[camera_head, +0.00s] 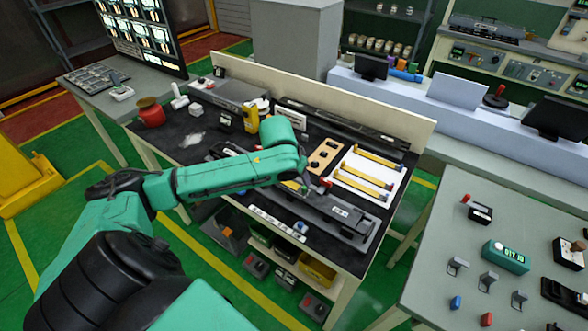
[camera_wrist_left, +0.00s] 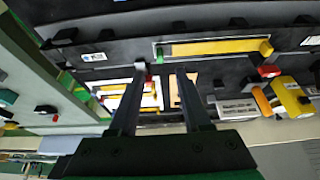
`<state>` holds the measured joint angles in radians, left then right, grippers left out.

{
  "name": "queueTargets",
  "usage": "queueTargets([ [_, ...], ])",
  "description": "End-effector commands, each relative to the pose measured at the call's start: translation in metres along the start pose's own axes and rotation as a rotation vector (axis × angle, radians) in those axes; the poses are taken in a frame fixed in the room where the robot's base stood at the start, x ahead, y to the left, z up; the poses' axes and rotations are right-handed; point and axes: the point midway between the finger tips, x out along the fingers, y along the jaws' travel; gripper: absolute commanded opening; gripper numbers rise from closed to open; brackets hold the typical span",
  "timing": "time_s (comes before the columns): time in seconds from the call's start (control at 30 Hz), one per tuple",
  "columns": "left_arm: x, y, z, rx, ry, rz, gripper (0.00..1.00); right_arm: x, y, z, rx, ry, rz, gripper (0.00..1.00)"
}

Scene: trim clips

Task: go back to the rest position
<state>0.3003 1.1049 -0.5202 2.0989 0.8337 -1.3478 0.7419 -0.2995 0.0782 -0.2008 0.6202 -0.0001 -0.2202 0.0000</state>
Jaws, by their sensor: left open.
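My left arm reaches in from the left over the dark work table, and my left gripper (camera_head: 308,184) hangs above its front half. In the left wrist view the two fingers of the gripper (camera_wrist_left: 159,74) are apart with nothing between them. Yellow strips (camera_head: 366,176) lie on a white sheet at the right of the table; they also show in the left wrist view (camera_wrist_left: 118,96), beyond the left finger. A long dark fixture (camera_head: 345,216) lies along the front edge. In the left wrist view a yellow strip (camera_wrist_left: 215,46) lies in the dark fixture. My right gripper is not seen.
A wooden block with holes (camera_head: 325,156) lies left of the white sheet. A yellow device (camera_head: 251,117) and a red pot (camera_head: 150,112) stand further left. A low back panel (camera_head: 330,97) edges the table. Bins (camera_head: 317,271) sit below. A grey table (camera_head: 440,245) with small parts stands at right.

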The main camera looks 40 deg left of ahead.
Motion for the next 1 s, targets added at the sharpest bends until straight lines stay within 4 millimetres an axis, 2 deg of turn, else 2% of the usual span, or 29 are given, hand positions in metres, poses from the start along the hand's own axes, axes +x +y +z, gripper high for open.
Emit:
queueTargets([
  [0.1, -0.034, -0.001, 0.000, 0.003, 0.005, -0.004, 0.48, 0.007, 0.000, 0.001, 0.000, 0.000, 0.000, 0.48],
  [0.23, -0.062, -0.001, 0.000, 0.001, 0.002, -0.004, 0.48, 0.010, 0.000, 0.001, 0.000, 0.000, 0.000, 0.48],
  [0.33, -0.073, 0.000, 0.001, 0.001, 0.000, -0.002, 0.48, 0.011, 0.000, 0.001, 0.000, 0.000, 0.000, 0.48],
  [0.5, -0.077, 0.000, 0.000, 0.001, -0.001, -0.002, 0.48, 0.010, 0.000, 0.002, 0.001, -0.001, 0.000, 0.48],
  [0.63, -0.072, 0.005, 0.003, 0.014, -0.003, 0.010, 0.48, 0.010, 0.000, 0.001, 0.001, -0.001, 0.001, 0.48],
  [0.73, -0.052, 0.027, 0.017, 0.083, -0.002, 0.056, 0.48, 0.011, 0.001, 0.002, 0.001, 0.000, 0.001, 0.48],
  [0.8, -0.032, 0.051, 0.036, 0.150, 0.008, 0.104, 0.48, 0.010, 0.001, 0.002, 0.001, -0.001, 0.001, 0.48],
  [0.9, -0.011, 0.075, 0.067, 0.213, 0.028, 0.146, 0.48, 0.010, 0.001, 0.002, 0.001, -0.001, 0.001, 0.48],
  [1.0, 0.001, 0.083, 0.095, 0.229, 0.034, 0.148, 0.48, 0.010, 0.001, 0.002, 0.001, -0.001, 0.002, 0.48],
])
